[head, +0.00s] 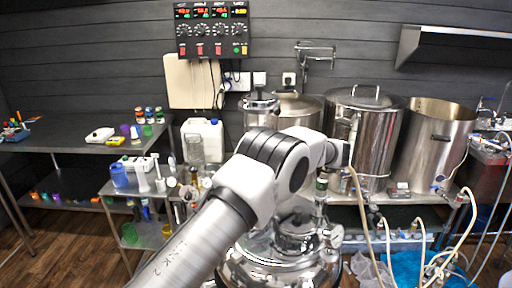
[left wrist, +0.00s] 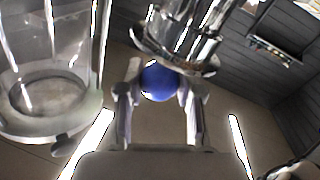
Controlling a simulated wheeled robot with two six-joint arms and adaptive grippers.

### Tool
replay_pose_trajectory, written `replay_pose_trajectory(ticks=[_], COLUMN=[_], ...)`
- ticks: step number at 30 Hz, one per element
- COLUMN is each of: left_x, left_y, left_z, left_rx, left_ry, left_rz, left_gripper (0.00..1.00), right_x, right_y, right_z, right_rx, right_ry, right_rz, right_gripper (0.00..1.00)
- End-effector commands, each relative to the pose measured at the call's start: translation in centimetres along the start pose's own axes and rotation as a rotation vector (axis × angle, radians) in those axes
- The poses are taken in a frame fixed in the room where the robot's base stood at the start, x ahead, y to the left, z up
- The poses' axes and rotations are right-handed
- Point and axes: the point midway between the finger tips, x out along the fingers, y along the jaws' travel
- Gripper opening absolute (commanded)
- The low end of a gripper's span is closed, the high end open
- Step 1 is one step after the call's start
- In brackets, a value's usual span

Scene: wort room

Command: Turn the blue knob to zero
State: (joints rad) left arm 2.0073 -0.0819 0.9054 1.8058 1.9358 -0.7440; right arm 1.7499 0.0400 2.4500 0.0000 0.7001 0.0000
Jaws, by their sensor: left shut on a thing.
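The blue knob (left wrist: 159,80) is round and sits between the two fingers of my left gripper (left wrist: 159,92) in the left wrist view. The fingers are shut on it, one at each side. A shiny metal fitting (left wrist: 180,45) is right behind and above the knob. In the head view my left arm reaches forward across the middle, its wrist end in front of the steel pots. The fingers and the held knob cannot be made out there. Any pointer or scale on the knob cannot be seen. My right gripper is in neither view.
A lidded steel pot (head: 362,130) and an open steel pot (head: 436,140) stand on the steel bench. A control panel (head: 212,30) hangs on the wall. Beige hoses (head: 388,240) hang at the right. A glass vessel (left wrist: 50,75) is close left of the gripper.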

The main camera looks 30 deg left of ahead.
Motion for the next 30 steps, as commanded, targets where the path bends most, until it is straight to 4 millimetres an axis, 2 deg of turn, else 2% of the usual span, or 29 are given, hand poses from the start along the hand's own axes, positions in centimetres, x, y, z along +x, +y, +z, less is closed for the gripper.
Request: replay_pose_trajectory(ticks=[17, 18, 20, 30], left_x=[0.07, 0.08, 0.07, 0.03], left_y=[0.08, 0.09, 0.09, 0.14], left_z=[-0.08, -0.08, -0.08, -0.29], left_rx=[-0.002, -0.002, -0.002, -0.002], left_ry=[0.014, 0.014, 0.014, 0.013], left_rz=[-0.037, -0.037, -0.037, -0.037], left_gripper=[0.01, 0.43, 0.61, 0.61], right_x=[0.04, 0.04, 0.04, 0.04], right_y=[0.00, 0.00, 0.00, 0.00], right_z=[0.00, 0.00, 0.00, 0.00], right_rx=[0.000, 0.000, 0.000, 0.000], right_ry=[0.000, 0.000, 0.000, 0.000], right_rz=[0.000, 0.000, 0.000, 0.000], right_gripper=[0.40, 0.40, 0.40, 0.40])
